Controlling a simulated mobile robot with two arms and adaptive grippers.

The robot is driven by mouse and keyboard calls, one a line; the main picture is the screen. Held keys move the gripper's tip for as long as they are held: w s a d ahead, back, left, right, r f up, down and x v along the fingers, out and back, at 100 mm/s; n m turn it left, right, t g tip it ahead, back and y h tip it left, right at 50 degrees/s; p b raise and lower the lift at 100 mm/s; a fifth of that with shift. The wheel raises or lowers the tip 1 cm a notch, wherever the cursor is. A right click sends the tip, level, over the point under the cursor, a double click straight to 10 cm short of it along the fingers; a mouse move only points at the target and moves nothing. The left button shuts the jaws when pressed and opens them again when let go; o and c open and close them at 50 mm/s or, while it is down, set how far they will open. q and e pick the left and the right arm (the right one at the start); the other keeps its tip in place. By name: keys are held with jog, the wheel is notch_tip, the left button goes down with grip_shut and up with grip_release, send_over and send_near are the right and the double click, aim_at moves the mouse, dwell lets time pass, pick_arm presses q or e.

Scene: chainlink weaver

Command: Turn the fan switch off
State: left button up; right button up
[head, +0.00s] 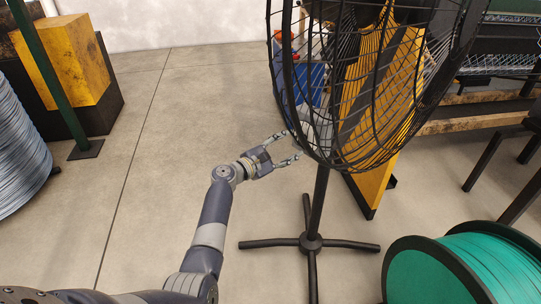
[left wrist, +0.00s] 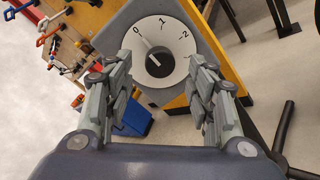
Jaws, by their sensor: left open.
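The fan switch is a round white dial (left wrist: 172,34) with a black knob (left wrist: 159,63) at its centre, on a grey housing in the left wrist view. The dial is marked 0, 1, 2 and one more mark that I cannot read. A thin mark by the knob points up-left, near 0; the exact setting is hard to tell. The black caged fan (head: 345,90) stands on a cross-shaped foot in the head view. My left gripper (head: 290,147) is open beside the lower left of its cage. In the wrist view its fingers (left wrist: 163,88) flank the dial's lower part, apparently holding nothing. My right gripper is not in view.
A yellow panel (head: 372,185) stands behind the fan. A green spool (head: 445,272) lies at lower right, and a wire coil (head: 18,150) is at the left edge. A blue bin (left wrist: 133,118) is beyond the fingers. The floor left of the fan is clear.

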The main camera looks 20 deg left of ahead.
pick_arm(q)
jog(key=v, duration=0.9)
jog(key=shift+d, duration=0.1)
